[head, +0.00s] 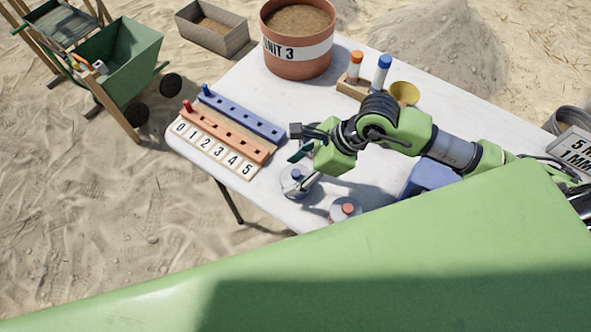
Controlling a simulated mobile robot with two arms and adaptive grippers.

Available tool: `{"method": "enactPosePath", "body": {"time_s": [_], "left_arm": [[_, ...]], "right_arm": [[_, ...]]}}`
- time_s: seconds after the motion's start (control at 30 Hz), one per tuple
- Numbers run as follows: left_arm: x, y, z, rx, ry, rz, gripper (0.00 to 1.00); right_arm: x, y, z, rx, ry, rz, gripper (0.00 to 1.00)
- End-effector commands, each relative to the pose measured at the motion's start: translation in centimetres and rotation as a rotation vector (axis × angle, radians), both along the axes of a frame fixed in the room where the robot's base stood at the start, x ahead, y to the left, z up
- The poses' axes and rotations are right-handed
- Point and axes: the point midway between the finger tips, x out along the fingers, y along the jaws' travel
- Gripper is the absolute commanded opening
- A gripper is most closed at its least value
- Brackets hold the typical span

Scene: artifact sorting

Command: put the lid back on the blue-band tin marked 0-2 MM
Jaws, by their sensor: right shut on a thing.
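My right gripper (296,173) reaches in from the right and points down at the table's near left part. It is shut on a small lid with a blue knob (296,174). The lid is right at the top of a pale round tin (290,191); I cannot tell whether it is seated or just above. The tin's band and marking are too small and covered to read. A second tin with a red knob (345,209) stands to the right, partly cut off by my green body. My left gripper is not in view.
On the white table (243,89) are a numbered peg board (213,142), a terracotta bucket marked UNIT 3 (299,50), orange-capped and blue-capped tubes (382,72) in a wooden stand, a yellow bowl (404,93) and a blue box (430,177).

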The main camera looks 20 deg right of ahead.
Motion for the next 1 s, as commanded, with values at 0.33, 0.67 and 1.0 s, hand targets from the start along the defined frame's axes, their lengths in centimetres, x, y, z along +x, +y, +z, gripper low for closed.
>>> {"method": "enactPosePath", "body": {"time_s": [0.33,0.67,1.0], "left_arm": [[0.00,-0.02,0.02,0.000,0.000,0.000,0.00],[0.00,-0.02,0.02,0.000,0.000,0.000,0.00],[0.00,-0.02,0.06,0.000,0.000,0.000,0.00]], "right_arm": [[0.01,-0.02,0.02,0.000,-0.001,-0.001,0.70],[0.01,-0.02,0.00,-0.001,0.000,0.000,0.87],[0.01,-0.02,0.06,0.000,0.000,0.000,0.87]]}}
